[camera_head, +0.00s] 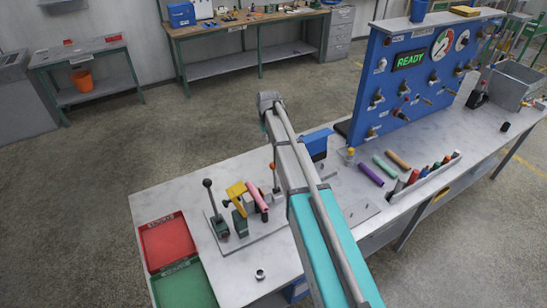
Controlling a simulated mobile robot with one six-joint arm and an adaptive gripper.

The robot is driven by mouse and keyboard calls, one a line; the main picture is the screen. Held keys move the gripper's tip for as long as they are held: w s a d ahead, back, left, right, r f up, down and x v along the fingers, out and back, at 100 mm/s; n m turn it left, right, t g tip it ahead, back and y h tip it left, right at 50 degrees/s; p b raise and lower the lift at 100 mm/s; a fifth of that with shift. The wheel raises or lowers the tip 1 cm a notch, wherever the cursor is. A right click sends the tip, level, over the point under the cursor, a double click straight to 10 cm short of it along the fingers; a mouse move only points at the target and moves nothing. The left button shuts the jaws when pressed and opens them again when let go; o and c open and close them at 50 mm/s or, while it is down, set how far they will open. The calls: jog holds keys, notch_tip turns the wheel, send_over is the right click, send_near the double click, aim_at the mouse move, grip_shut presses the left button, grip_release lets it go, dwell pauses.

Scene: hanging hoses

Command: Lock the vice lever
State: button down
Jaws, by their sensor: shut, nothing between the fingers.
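A lever with a black round knob (207,183) stands nearly upright at the left of the vice fixture on the bench. Beside it is a dark green vice body (240,224) with a yellow part (236,190) above it. A pink hose piece (257,196) lies at a slant next to the yellow part. A second lever with an orange-red knob (272,166) rises just left of my arm. My arm reaches over the bench and covers the fixture's right side. My gripper cannot be made out; it is hidden behind the arm.
A red tray (167,243) and green tray (185,287) lie at the bench's left end. A nut-like part (260,274) lies near the front. A blue panel (386,100) reading READY stands at right. Purple (371,174), green (385,166) and orange (398,159) hoses lie before it.

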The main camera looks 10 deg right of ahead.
jog(key=shift+f, duration=0.15)
notch_tip(320, 180, down, 10)
jog(key=w+b, duration=0.2)
jog(key=b, duration=0.8)
jog(key=shift+s+d+r+p, duration=0.1)
jog(key=shift+s+r+p, duration=0.1)
jog(key=shift+s, duration=0.55)
jog(key=shift+s+d+r+p, duration=0.1)
jog(key=shift+s+r, duration=0.1)
jog(key=shift+s, duration=0.5)
jog(key=shift+s+d+r+p, duration=0.1)
jog(key=shift+s+r+p, duration=0.1)
jog(key=shift+s, duration=0.55)
